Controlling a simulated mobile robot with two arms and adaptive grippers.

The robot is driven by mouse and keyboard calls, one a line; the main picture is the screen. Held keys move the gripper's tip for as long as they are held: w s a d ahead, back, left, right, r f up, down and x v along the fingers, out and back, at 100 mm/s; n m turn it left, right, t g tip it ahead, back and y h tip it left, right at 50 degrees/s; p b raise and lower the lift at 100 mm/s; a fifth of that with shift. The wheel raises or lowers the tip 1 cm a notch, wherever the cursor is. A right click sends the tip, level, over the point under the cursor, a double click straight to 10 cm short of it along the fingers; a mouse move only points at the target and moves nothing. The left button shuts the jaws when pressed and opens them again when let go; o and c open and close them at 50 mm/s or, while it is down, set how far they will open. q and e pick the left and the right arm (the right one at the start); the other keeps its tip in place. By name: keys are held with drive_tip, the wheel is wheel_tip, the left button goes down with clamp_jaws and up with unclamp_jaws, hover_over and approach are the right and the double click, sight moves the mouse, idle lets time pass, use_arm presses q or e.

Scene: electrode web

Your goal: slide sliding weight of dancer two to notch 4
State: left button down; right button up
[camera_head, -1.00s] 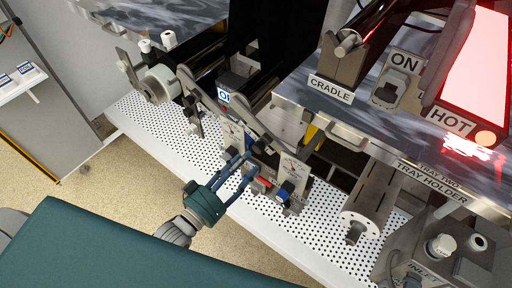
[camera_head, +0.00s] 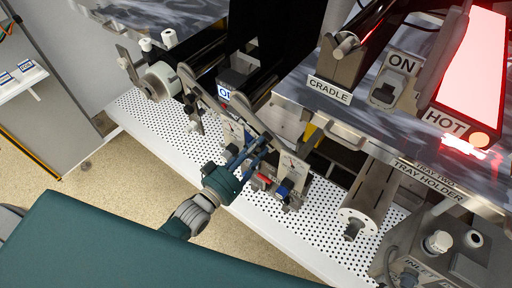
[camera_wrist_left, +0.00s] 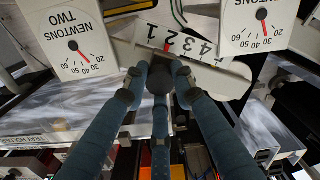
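My left gripper (camera_head: 258,152) reaches in at dancer two, and its fingertips meet the dancer's front in the head view. In the left wrist view the fingers (camera_wrist_left: 159,72) come close together just in front of a pale scale plate (camera_wrist_left: 200,44) marked 4, 3, 2, 1. A small red mark (camera_wrist_left: 167,46) shows at the plate, just beyond the fingertips. The dial marked NEWTONS TWO (camera_wrist_left: 70,42) is at the upper left. My right gripper is not in view.
A second newton dial (camera_wrist_left: 256,24) is at the upper right of the wrist view. A red part (camera_head: 262,180) and a blue part (camera_head: 283,191) sit close right of the gripper. The perforated white deck (camera_head: 240,203) is mostly clear. The glowing HOT panel (camera_head: 468,70) is far right.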

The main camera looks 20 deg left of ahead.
use_arm(q)
drive_tip(key=a+r+p, duration=0.1)
drive_tip(key=w+a+r, duration=0.1)
drive_tip(key=a, duration=0.1)
drive_tip(key=shift+w+a+p, duration=0.15)
drive_tip(key=shift+a+p, duration=0.15)
drive_tip(key=shift+p, duration=0.05)
drive_tip(key=shift+w+a+r, duration=0.1)
drive_tip(key=shift+w+a, duration=0.1)
drive_tip(key=shift+a, duration=0.25)
drive_tip(key=c, duration=1.4)
unclamp_jaws()
drive_tip(key=shift+c, duration=0.2)
drive_tip(key=shift+s, duration=0.1)
drive_tip(key=v, duration=1.2)
